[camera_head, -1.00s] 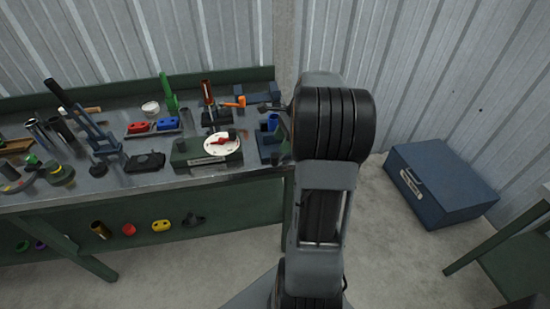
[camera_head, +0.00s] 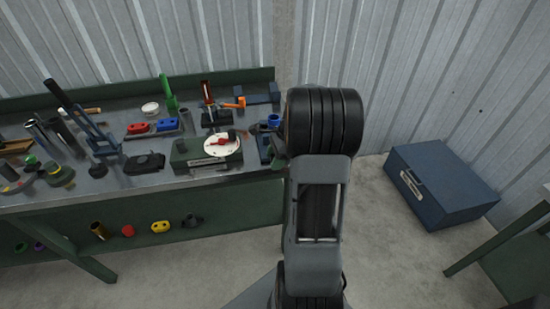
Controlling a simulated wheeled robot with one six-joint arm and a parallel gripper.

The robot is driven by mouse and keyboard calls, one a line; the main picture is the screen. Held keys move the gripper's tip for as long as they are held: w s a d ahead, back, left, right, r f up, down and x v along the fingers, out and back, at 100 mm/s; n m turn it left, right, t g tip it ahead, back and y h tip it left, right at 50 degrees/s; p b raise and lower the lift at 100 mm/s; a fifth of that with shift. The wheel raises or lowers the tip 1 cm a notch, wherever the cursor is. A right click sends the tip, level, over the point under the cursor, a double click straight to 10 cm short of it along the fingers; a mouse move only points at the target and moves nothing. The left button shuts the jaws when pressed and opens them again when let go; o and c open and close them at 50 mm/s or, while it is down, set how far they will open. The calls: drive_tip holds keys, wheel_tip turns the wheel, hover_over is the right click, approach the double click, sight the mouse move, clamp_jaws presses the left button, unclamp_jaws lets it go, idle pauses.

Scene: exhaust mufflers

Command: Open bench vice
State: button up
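A blue device that looks like the bench vice (camera_head: 264,149) sits at the right end of the green workbench. It is small in view and partly covered by my arm, so I cannot tell how its jaws stand. My gripper (camera_head: 259,128) shows as a small dark shape at the left of my black arm joint, right by the vice's upper part. I cannot tell whether it touches the vice, or whether its fingers are open or shut.
The workbench (camera_head: 130,195) is crowded: a dial plate (camera_head: 222,145), an orange-headed tool (camera_head: 238,102), a green upright piece (camera_head: 168,92) and a blue frame (camera_head: 88,122). A blue box (camera_head: 440,185) lies on the floor at right. Floor between is clear.

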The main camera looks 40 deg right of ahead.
clamp_jaws()
